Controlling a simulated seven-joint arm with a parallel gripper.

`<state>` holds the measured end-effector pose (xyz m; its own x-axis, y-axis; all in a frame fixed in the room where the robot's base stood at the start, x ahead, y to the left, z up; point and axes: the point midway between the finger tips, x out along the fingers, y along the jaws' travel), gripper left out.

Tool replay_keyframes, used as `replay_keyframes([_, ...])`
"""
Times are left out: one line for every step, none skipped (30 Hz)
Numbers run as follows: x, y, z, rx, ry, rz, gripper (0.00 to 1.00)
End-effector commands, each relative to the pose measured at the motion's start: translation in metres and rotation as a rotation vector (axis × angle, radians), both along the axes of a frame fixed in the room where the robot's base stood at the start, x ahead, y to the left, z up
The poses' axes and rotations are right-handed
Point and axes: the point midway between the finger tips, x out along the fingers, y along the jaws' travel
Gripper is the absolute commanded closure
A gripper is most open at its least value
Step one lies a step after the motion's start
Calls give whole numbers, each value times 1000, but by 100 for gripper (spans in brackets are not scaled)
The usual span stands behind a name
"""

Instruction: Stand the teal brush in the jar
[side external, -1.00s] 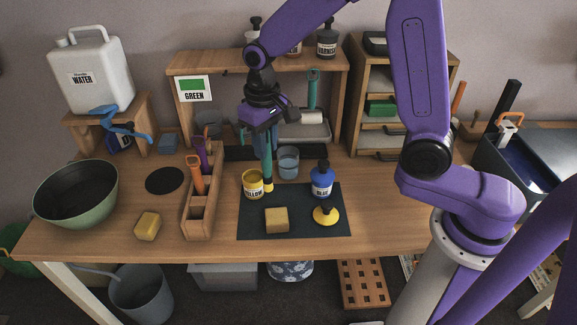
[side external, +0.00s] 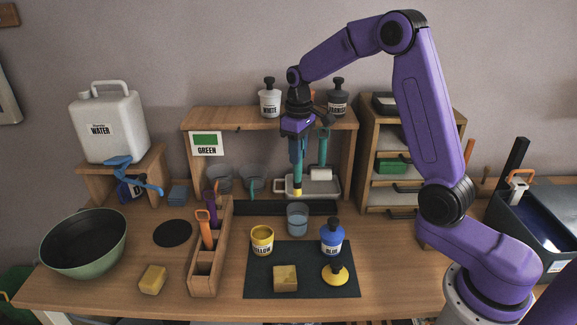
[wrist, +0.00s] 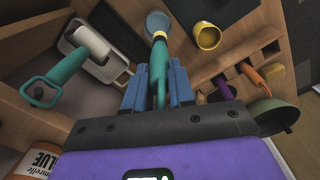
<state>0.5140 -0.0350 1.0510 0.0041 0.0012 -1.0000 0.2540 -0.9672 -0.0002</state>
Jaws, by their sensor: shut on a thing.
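My gripper (side external: 297,138) is shut on the teal brush (side external: 296,160), which hangs upright, bristle end down, with a yellow band near its lower end. The clear jar (side external: 297,219) with bluish contents stands on the table behind the dark mat. In the side view the brush's lower end is above the jar's rim, apart from it. In the wrist view my gripper (wrist: 158,88) holds the teal brush (wrist: 158,62), and its far end overlaps the jar (wrist: 157,20). The exact depth between brush and jar is unclear.
A yellow paint pot (side external: 262,240), blue bottle (side external: 332,238) and sponge (side external: 285,278) are on the dark mat (side external: 310,285). A wooden caddy (side external: 204,280) holds orange and purple tools. A shelf (side external: 230,120) stands behind, with a roller tray (side external: 320,187) inside.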

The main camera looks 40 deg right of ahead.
Motion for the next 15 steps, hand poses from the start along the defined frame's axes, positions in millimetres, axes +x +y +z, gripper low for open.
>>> replay_keyframes([1,-4,0,0,0,3,100])
replay_keyframes([1,-5,0,0,0,5,100])
replay_keyframes([1,-5,-1,0,0,6,100])
replay_keyframes([2,-5,-2,0,0,7,100])
replay_keyframes([2,-5,-3,0,1,7,100])
replay_keyframes([1,-5,-6,0,1,7,100])
replay_keyframes([1,-5,-7,0,2,7,100])
replay_keyframes([1,-5,-9,0,2,6,100])
replay_keyframes([1,-5,-12,0,3,6,100])
replay_keyframes([1,-5,-14,0,2,6,100])
replay_keyframes([1,-5,-16,1,1,6,100])
replay_keyframes([1,-5,-18,1,1,6,100])
replay_keyframes([1,-5,-20,0,2,6,100])
replay_keyframes([1,-4,-22,0,2,6,100])
replay_keyframes([1,-4,-25,0,2,6,100])
